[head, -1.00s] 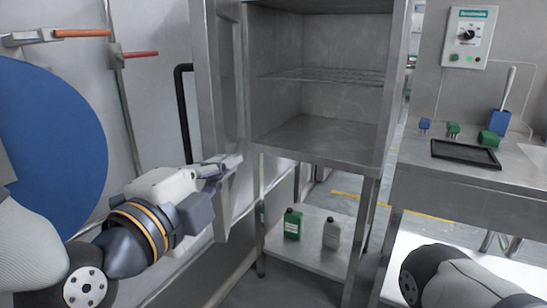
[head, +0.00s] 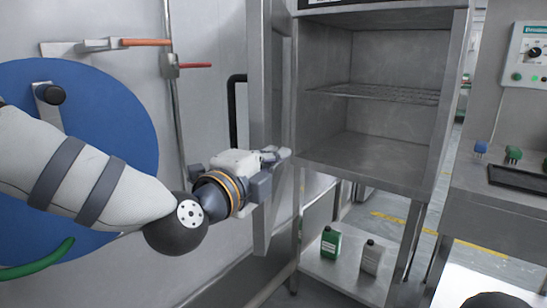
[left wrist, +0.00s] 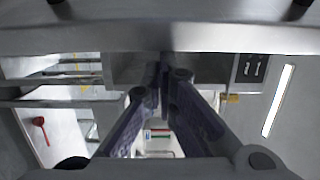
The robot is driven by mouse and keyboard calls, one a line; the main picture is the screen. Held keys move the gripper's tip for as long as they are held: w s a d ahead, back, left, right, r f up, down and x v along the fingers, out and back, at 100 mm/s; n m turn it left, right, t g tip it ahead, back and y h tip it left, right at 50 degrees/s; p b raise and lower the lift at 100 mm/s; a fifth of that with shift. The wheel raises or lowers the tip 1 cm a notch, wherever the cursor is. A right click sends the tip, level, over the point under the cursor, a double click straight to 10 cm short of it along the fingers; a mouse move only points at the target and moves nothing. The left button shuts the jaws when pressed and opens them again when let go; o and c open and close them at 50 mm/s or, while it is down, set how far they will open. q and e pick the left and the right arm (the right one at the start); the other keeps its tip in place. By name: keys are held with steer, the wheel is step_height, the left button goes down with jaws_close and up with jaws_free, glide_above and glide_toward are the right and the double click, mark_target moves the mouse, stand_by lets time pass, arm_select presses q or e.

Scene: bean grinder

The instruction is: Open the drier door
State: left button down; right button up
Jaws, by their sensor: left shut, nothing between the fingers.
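The drier (head: 375,167) is a steel cabinet with an open front and a wire shelf (head: 375,93) inside. Its door (head: 264,75) stands wide open, swung out to the left of the opening. My left gripper (head: 284,155) is shut and empty. It is in front of the door, with its tips near the cabinet's left front edge; I cannot tell whether it touches the door. In the left wrist view its fingers (left wrist: 164,82) come together at the tips. My right gripper is out of view.
Green (head: 330,242) and grey (head: 371,257) bottles stand on the low shelf below the drier. A blue disc (head: 110,105) and orange-handled valve (head: 146,42) are at the left wall. A steel table (head: 490,192) stands at the right.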

arm_select(q)
steer(key=w+a+p, duration=0.2)
steer(key=a+p, duration=0.2)
steer(key=a, duration=1)
steer(key=shift+w+a, duration=0.25)
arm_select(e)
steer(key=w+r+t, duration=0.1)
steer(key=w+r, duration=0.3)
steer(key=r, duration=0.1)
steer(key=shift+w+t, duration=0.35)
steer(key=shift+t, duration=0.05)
arm_select(q)
steer(key=shift+d, duration=0.1)
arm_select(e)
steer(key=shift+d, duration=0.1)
